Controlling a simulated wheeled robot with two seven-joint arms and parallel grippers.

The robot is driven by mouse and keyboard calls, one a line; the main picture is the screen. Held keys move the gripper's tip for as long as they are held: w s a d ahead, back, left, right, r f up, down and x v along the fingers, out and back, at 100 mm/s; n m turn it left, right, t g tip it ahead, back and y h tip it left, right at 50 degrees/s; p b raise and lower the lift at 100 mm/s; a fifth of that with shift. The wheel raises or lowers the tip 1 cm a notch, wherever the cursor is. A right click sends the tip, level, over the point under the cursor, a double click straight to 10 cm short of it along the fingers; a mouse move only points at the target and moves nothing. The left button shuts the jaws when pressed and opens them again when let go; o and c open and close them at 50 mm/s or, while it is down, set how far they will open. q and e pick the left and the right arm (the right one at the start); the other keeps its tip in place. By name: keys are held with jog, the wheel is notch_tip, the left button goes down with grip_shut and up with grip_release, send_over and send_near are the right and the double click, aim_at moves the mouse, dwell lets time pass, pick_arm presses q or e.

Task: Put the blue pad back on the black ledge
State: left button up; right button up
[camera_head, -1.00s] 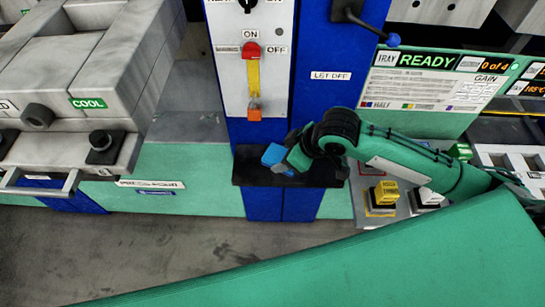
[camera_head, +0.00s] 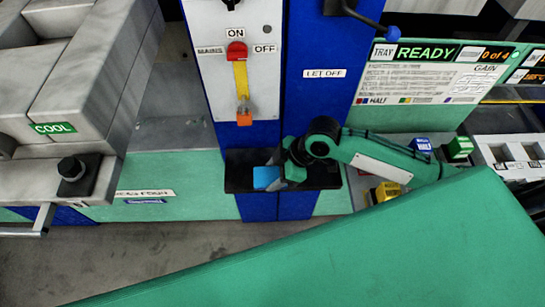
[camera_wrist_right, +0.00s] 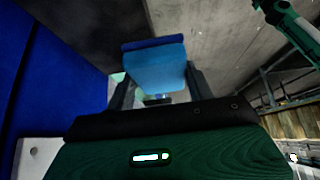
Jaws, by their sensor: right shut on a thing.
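The blue pad (camera_head: 266,178) appears in front of the black ledge (camera_head: 237,172) in the head view. I cannot tell whether it touches the ledge or hangs above it. My right gripper (camera_head: 279,175) is shut on the pad, coming from the right across the ledge. In the right wrist view the pad (camera_wrist_right: 156,70) sits between the two dark fingers of the right gripper (camera_wrist_right: 158,90), with a darker blue strip along its far edge. The ledge is fixed to the blue column and partly hidden by my right gripper. My left gripper is not in view.
The blue column (camera_head: 300,110) rises behind the ledge, with a red switch (camera_head: 237,53) and an orange-tipped lever (camera_head: 244,118). A grey press (camera_head: 100,80) stands at left. Yellow (camera_head: 388,191), blue (camera_head: 421,146) and green (camera_head: 460,147) blocks are at right. A green surface (camera_head: 330,250) fills the foreground.

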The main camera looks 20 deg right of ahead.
jog(key=w, duration=0.2)
jog(key=w+d+f+p, duration=0.1)
jog(key=w, duration=0.2)
jog(key=w+d+f+p, duration=0.1)
jog(key=w, duration=0.1)
jog(key=shift+w+d+f, duration=0.1)
jog(key=shift+w+f, duration=0.15)
notch_tip(320, 180, down, 4)
jog(key=shift+r+p, duration=0.1)
jog(key=shift+p, duration=0.45)
jog(key=shift+w, duration=0.15)
jog(key=shift+f, duration=0.35)
jog(key=o, duration=0.9)
jog(key=shift+f, duration=0.1)
jog(key=shift+o, duration=0.2)
